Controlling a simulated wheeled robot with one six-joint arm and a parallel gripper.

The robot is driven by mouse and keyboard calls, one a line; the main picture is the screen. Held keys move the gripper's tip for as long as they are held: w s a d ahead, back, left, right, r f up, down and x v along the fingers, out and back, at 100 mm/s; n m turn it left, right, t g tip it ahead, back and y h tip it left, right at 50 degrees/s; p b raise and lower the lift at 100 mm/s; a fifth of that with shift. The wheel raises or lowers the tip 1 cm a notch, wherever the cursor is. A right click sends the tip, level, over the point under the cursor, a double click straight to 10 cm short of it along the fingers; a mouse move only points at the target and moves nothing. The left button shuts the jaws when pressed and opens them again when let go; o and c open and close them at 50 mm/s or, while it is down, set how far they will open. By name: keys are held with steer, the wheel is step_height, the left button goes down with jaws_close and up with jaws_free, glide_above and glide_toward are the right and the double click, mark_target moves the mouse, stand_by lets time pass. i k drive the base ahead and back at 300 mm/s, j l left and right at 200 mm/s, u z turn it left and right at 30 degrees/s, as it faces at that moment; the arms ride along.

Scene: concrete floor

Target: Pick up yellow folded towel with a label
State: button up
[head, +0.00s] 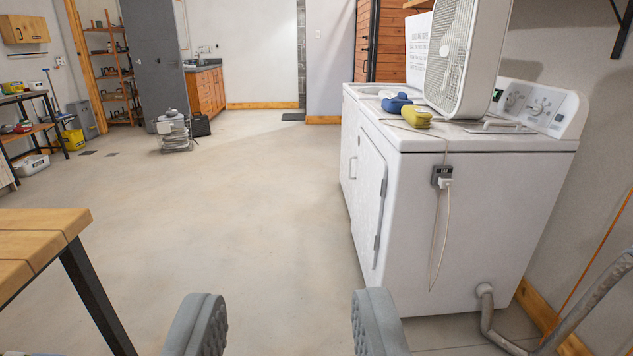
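A small yellow folded towel (416,117) lies on top of the white washer (470,210) at the right, near its front edge. A blue folded cloth (396,102) lies just behind it to the left. Any label on the yellow towel is too small to make out. My gripper (290,325) shows at the bottom of the view with its two grey fingers wide apart and nothing between them. It is well short of the washer, to the left of and below the towel.
A white box fan (462,55) stands on the washer close behind the towel. An outlet with a cord (441,178) is on the washer's near side. A wooden table (38,245) is at the near left. The concrete floor (235,200) between is clear.

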mark_target(417, 117)
steer(key=i, duration=1.65)
steer(key=i+u, duration=0.3)
steer(key=i, duration=0.55)
steer(key=i+l+u, duration=0.25)
steer(key=i, duration=0.6)
steer(key=i+j+z, duration=0.1)
steer(key=i+z, duration=0.15)
steer(key=i, duration=0.25)
steer(key=i+j+z, duration=0.25)
steer(key=i, duration=0.25)
steer(key=i+z, duration=0.15)
steer(key=z, duration=0.3)
steer(key=i+z, duration=0.15)
steer(key=z, duration=0.25)
steer(key=i+j+z, duration=0.15)
steer(key=z, duration=0.3)
steer(key=i+j+z, duration=0.1)
steer(key=z, duration=0.35)
steer(key=i+z, duration=0.15)
steer(key=z, duration=0.3)
steer(key=i+j+z, duration=0.15)
steer(key=z, duration=0.25)
steer(key=i+j+z, duration=0.1)
steer(key=z, duration=0.35)
steer(key=j, duration=0.1)
